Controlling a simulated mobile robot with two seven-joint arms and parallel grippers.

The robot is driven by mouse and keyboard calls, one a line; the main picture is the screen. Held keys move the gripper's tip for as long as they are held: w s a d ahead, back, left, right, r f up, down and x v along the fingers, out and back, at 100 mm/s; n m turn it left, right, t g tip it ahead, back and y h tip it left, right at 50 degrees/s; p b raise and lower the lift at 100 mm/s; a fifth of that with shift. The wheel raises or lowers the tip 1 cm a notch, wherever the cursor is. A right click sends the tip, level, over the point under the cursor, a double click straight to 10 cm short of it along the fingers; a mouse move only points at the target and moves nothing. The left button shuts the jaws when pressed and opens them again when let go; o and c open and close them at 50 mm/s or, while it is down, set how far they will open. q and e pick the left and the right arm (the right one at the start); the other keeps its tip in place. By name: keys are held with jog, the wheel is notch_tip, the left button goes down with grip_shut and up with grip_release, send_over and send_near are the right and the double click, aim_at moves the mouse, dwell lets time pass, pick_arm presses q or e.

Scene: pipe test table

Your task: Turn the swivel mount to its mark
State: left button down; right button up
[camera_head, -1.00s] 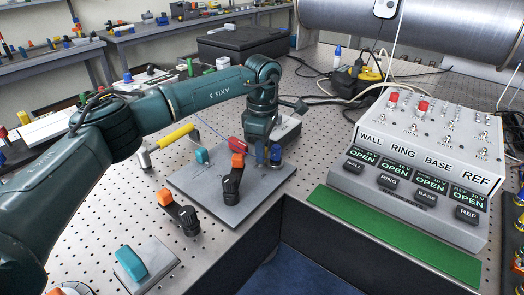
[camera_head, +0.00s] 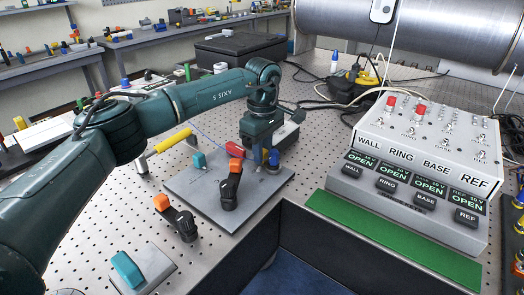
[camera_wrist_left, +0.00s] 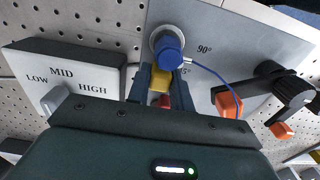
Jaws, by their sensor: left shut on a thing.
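My left gripper (camera_head: 262,158) is over the back of the grey plate (camera_head: 190,185). In the left wrist view its dark blue fingers (camera_wrist_left: 160,92) are shut on a small yellow piece, next to a round blue-capped post (camera_wrist_left: 168,50). The piece seems to belong to the swivel mount, but the fingers hide most of it. A "90°" marking (camera_wrist_left: 204,49) is printed on the plate right of the post, with another, partly hidden label below it. In the head view a blue post (camera_head: 274,158) shows beside the fingers. My right gripper is not in view.
A black lever with an orange tip (camera_head: 230,186) and a teal block (camera_head: 199,161) are on the plate. A LOW/MID/HIGH switch box (camera_wrist_left: 75,78) stands close to the gripper. A thin blue wire (camera_wrist_left: 222,78) runs over the plate. The labelled console (camera_head: 415,165) is at right.

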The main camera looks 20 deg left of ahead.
pick_arm(q)
jog(key=shift+r, duration=0.1)
dwell(0.4)
jog(key=c, duration=1.2)
grip_release()
jog(key=shift+c, duration=0.2)
notch_tip(320, 180, up, 13)
